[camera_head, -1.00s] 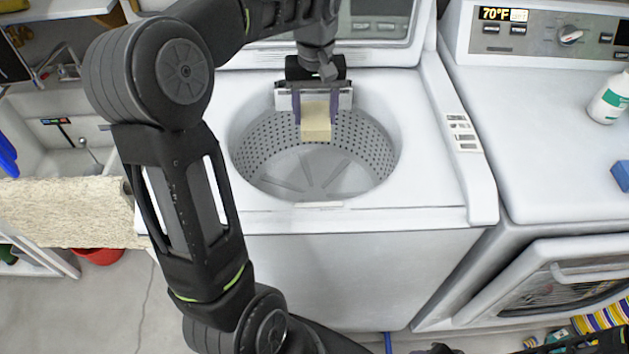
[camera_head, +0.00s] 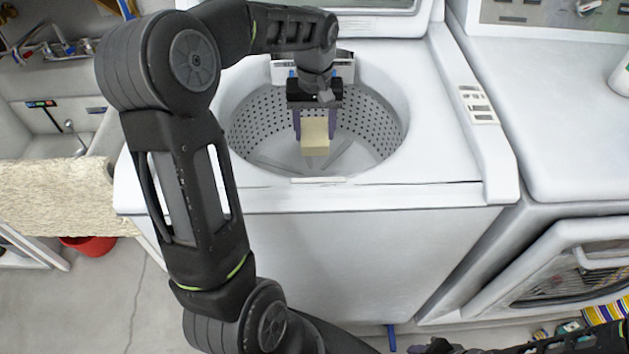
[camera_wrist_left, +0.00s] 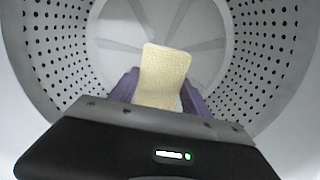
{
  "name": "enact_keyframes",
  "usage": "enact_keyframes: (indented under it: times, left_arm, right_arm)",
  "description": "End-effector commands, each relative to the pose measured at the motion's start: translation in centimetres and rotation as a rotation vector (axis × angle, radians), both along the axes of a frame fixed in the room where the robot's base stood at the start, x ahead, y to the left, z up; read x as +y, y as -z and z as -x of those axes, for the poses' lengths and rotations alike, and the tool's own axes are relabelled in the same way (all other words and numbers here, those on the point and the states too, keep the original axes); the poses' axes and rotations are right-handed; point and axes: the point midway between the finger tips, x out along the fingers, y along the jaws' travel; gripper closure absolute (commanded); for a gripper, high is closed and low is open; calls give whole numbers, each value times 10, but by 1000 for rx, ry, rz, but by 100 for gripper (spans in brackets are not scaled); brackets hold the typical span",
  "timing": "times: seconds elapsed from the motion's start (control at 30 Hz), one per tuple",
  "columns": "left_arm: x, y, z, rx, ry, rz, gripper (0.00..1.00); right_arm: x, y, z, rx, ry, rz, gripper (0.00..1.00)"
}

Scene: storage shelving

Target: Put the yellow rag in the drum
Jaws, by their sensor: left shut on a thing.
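The yellow rag (camera_head: 315,137) is a pale yellow block-like piece held between the purple fingers of my left gripper (camera_head: 315,128). The drum (camera_head: 375,125) is the round perforated tub of the open white washer. The gripper points down into the drum's opening, with the rag over the drum's inside. In the left wrist view the rag (camera_wrist_left: 162,75) is between the fingers, with the perforated drum wall (camera_wrist_left: 262,50) around it and the drum floor beyond. I cannot tell how far the rag is above the floor. My right gripper is not clearly in view.
The white washer's rim (camera_head: 318,181) surrounds the drum, and its raised lid stands behind. A white dryer (camera_head: 560,140) stands at the right. At the left are a sink (camera_head: 60,125), a beige towel (camera_head: 60,195) and a red bucket (camera_head: 90,245).

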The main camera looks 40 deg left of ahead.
Motion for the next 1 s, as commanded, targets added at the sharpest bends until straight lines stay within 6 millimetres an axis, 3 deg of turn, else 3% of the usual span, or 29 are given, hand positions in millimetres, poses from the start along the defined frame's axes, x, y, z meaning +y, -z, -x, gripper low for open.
enact_keyframes:
  times: [0.27,0.6,1.0]
  left_arm:
    - [0,5,0,1,-1,0,90]
    - [0,58,1,2,-2,1,90]
    - [0,66,0,1,-1,0,90]
  right_arm:
    - [0,0,0,0,0,0,64]
    - [0,2,0,0,0,0,64]
    - [0,3,0,0,0,0,64]
